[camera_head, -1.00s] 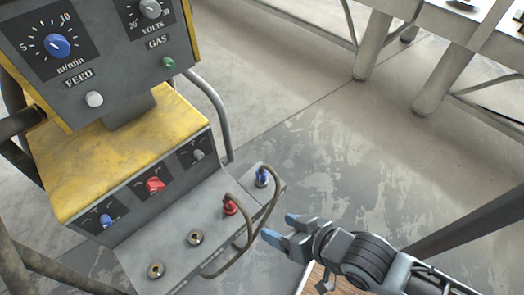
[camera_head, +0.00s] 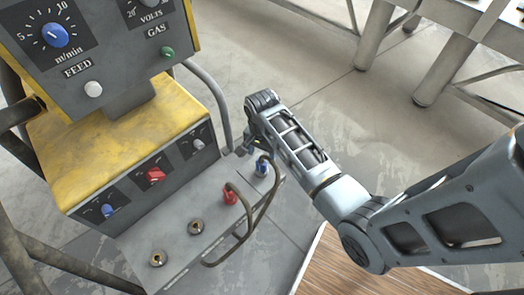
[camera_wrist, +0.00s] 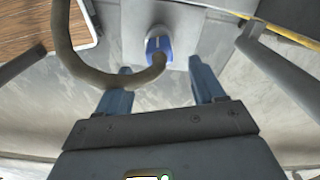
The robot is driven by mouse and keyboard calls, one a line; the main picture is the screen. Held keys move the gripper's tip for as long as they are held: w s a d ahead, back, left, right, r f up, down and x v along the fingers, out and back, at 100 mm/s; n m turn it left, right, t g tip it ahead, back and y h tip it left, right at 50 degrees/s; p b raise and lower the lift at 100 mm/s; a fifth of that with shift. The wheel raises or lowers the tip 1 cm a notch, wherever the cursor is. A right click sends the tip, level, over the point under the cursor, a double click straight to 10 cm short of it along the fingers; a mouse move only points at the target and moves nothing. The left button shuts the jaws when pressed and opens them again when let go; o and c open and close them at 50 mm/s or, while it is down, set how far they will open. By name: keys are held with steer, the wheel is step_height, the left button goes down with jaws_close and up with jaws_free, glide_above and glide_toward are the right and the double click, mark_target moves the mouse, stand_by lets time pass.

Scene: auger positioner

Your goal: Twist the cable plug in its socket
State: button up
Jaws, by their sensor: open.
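A blue cable plug (camera_head: 262,166) stands in a socket at the far right end of the machine's grey ledge (camera_head: 180,222). A red plug (camera_head: 230,194) sits in the socket beside it, and a brown cable (camera_head: 252,226) loops between the two. In the wrist view the blue plug (camera_wrist: 158,44) lies ahead of my gripper (camera_wrist: 162,78), between the lines of its two blue fingers. The fingers are apart and empty, and the cable (camera_wrist: 125,84) crosses near the left finger. In the head view my gripper is mostly hidden behind my wrist, close to the blue plug.
Two empty brass sockets (camera_head: 196,227) are on the ledge's near part. The yellow machine housing (camera_head: 105,135) with knobs rises at left. A grey tube handle (camera_head: 214,98) stands behind the ledge. A white table (camera_head: 450,40) is at the back right.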

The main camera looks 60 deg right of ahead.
mark_target(262, 164)
steer(key=shift+d+f+b, duration=0.1)
steer(key=shift+f+b, duration=0.6)
steer(key=shift+f, duration=3.15)
steer(key=c, duration=1.1)
steer(key=shift+r+n+p, duration=0.15)
steer(key=shift+n+p, duration=0.25)
steer(key=shift+n, duration=0.3)
steer(key=shift+c, duration=0.2)
steer(key=n+p, duration=0.1)
steer(key=n, duration=0.2)
steer(key=shift+w+n, duration=0.1)
steer(key=shift+n, duration=0.3)
